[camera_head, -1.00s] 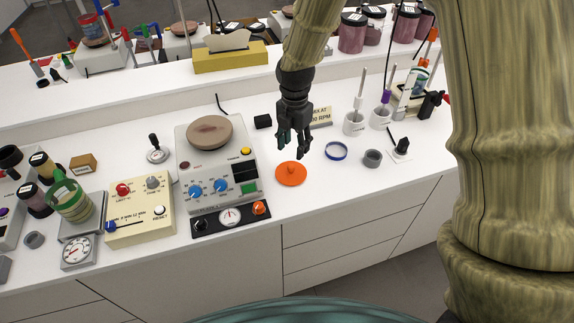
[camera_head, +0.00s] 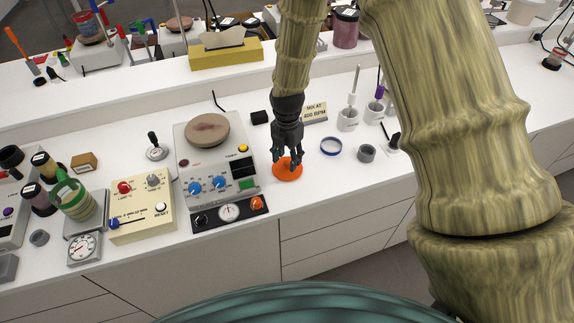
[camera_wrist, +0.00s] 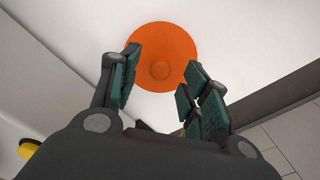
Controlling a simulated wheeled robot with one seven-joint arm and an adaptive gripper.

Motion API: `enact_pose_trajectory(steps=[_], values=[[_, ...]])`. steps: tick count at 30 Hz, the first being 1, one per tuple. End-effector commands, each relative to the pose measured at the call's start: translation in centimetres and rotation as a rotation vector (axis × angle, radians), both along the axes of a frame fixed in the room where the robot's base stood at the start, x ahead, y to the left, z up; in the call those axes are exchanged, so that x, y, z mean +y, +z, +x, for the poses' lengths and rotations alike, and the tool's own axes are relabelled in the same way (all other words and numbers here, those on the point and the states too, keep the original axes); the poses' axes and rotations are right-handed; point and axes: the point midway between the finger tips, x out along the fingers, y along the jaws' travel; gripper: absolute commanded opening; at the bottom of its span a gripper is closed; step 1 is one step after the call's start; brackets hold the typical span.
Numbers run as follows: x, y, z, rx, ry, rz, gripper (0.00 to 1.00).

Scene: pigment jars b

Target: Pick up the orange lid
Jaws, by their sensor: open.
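The orange lid (camera_head: 288,171) is a round disc with a small raised knob, lying flat on the white bench to the right of the stirrer. My gripper (camera_head: 288,162) is over it in the head view, fingers pointing down and hiding part of it. In the wrist view the lid (camera_wrist: 165,50) lies beyond the fingertips, its knob roughly between them in line. My gripper (camera_wrist: 158,70) is open there, with dark green pads apart and nothing between them. The exact height above the lid is hard to tell.
The grey stirrer (camera_head: 215,150) stands left of the lid, with a black dial panel (camera_head: 231,212) in front. A sign (camera_head: 314,112) stands behind. The bench's front edge is near.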

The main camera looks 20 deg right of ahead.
Motion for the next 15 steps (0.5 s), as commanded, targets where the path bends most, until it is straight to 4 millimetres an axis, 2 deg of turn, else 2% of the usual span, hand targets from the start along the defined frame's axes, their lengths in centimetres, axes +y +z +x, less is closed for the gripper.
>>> enact_pose_trajectory(steps=[9, 15], values=[[0.0, -2.4, 0.1, 0.0, -0.001, 0.0, 0.46], [0.0, -2.8, 0.1, -0.001, 0.0, -0.001, 0.46]])
